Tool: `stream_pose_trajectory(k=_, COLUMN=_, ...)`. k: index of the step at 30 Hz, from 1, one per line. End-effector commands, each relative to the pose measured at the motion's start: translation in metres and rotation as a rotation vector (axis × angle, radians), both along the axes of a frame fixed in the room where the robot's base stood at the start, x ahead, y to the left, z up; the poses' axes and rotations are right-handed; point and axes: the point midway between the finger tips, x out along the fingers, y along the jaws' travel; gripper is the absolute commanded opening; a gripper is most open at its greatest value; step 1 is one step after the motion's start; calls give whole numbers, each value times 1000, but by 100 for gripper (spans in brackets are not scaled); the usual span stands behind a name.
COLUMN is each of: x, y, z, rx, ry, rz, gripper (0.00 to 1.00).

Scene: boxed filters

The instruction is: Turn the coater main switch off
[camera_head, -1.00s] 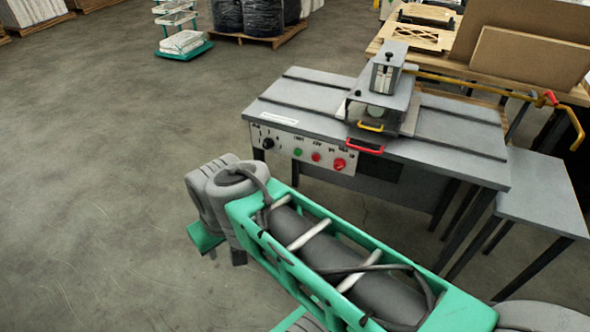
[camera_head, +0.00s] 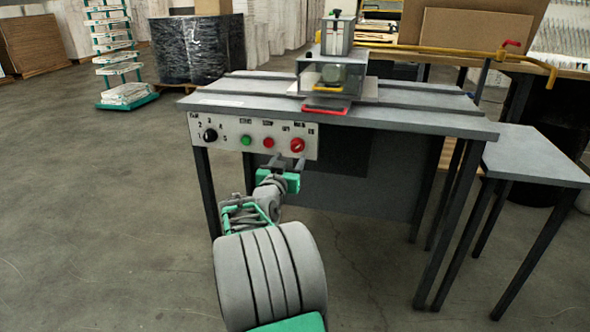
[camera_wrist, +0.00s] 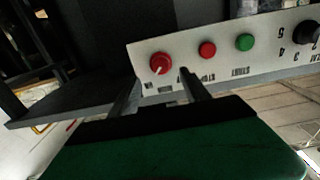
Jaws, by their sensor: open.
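The coater (camera_head: 340,112) is a grey table machine with a white control panel (camera_head: 225,136) on its front. A large red rotary knob (camera_head: 297,145) at the panel's right end looks like the main switch; its label is too small to read surely. In the wrist view, where the panel appears upside down, the red knob (camera_wrist: 161,64) has a pale pointer mark. My gripper (camera_head: 287,163) is open just below and in front of the knob. In the wrist view its two fingers (camera_wrist: 159,92) point toward the panel, apart from each other, with the knob beyond the gap between them. Contact is not visible.
A smaller red button (camera_head: 268,142), a green button (camera_head: 246,140) and a black selector (camera_head: 209,135) sit left of the knob. A red handle (camera_head: 325,109) juts out above the panel. A lower side table (camera_head: 535,160) stands at the right. Floor at left is clear.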

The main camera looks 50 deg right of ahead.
Motion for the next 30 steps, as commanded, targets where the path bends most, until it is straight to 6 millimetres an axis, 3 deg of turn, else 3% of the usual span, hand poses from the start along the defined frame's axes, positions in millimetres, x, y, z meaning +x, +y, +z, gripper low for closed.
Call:
stream_pose_trajectory(k=12, x=27, y=-63, z=1, rx=0, ry=-1, rz=1, gripper=55)
stream_pose_trajectory(k=21, x=30, y=-67, z=3, rx=0, ry=0, rz=3, gripper=55)
stream_pose_trajectory(k=30, x=30, y=-67, z=3, rx=1, ry=0, rz=3, gripper=31)
